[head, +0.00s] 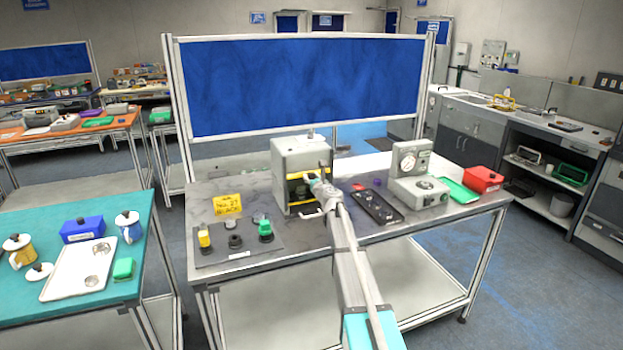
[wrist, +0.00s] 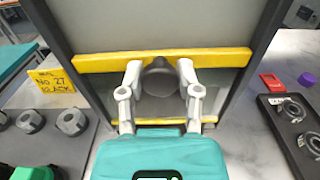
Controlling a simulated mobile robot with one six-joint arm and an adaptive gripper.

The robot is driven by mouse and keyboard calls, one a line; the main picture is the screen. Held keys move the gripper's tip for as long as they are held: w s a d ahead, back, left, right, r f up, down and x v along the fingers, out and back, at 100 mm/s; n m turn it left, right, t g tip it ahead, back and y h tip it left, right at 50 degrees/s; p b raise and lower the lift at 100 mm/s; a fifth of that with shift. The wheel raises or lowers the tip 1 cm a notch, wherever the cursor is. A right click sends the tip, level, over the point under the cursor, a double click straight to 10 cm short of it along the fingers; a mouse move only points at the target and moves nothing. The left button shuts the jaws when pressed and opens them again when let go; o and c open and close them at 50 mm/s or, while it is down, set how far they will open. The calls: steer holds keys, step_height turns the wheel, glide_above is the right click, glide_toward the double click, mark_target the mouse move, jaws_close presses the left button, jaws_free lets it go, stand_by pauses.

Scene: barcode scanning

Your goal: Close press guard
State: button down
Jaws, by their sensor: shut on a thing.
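The press (head: 299,156) is a grey box-shaped machine on the middle table, its front facing me. Its guard (wrist: 218,59) shows in the wrist view as a panel edged by a yellow bar across the dark frame. A second yellow strip (wrist: 165,121) lies lower down. My gripper (wrist: 160,82) is at the press front, its two pale fingers shut on a dark rounded knob (wrist: 160,76) at the middle of the upper yellow bar. In the head view my arm covers part of the press front. I cannot tell exactly how far the guard stands open.
Left of the press lies a dark board with knobs (head: 236,243) and a yellow sign (head: 227,204). Right are a black switch panel (head: 377,207), a gauge device (head: 415,170), a green tray (head: 457,190) and a red box (head: 483,179). A blue screen (head: 305,85) stands behind.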

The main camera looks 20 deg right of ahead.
step_height(320, 180, down, 4)
steer(key=b, duration=0.3)
steer(key=shift+s+r, duration=0.1)
steer(key=shift+r, duration=0.1)
steer(key=c, duration=0.8)
jaws_free()
steer(key=o, duration=0.5)
steer(key=shift+f, duration=0.15)
steer(key=s, duration=1.1)
steer(key=shift+s+d, duration=0.15)
steer(key=shift+s, duration=0.25)
